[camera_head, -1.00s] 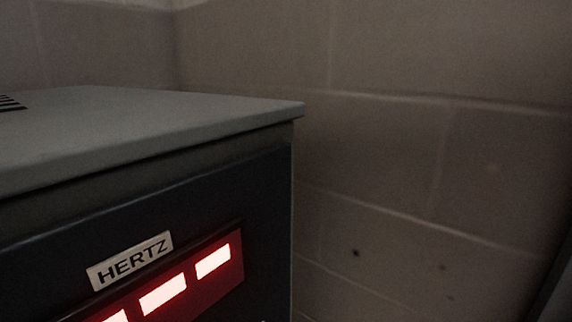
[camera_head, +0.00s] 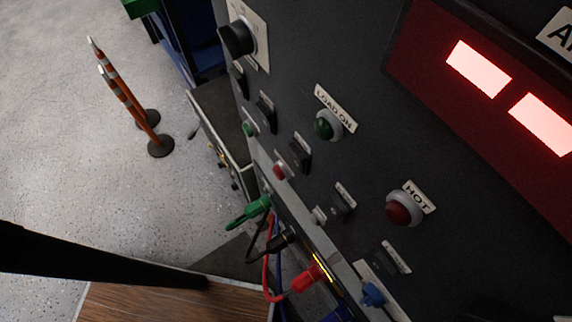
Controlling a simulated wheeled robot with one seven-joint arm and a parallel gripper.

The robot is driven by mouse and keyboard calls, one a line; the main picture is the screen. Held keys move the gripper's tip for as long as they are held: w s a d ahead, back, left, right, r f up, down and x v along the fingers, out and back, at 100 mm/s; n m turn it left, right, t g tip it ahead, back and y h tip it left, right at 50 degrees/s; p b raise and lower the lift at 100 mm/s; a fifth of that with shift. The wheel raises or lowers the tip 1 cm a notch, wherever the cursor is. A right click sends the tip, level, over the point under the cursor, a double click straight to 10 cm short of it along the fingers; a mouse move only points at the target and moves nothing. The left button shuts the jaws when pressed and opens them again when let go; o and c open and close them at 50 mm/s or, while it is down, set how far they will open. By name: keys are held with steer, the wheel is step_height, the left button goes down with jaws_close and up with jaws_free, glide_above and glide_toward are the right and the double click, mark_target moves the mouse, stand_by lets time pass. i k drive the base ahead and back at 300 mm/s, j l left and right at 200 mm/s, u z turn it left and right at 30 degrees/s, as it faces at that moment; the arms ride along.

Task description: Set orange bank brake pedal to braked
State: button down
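The orange bank brake pedal is not recognisable in this view. My gripper is not in view. A dark control panel (camera_head: 350,170) fills the right side, seen at a steep tilt. It bears a green lamp (camera_head: 326,125) labelled LOAD ON, a red lamp (camera_head: 402,208) labelled HOT and a black knob (camera_head: 238,39). Green, black and red plugs with cables hang at the panel's lower edge; the red plug (camera_head: 308,278) is nearest.
Two orange and white posts (camera_head: 128,103) on black bases stand on the speckled grey floor (camera_head: 60,150), which is otherwise open at the left. A wooden surface (camera_head: 165,303) and a dark bar (camera_head: 90,262) lie at the lower left. A blue cabinet (camera_head: 190,45) stands at the top.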

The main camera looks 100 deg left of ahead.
mark_target(266, 225)
steer(key=u, duration=0.45)
steer(key=l+u, duration=0.1)
steer(key=u, duration=0.35)
steer(key=k+u, duration=0.1)
steer(key=u, duration=0.8)
steer(key=k+j+u, duration=0.15)
steer(key=k, duration=1)
steer(key=i+j+z, duration=0.15)
steer(key=j, duration=0.2)
steer(key=i+j+z, duration=0.15)
steer(key=j, duration=0.25)
steer(key=i+j+z, duration=0.2)
steer(key=j, duration=0.2)
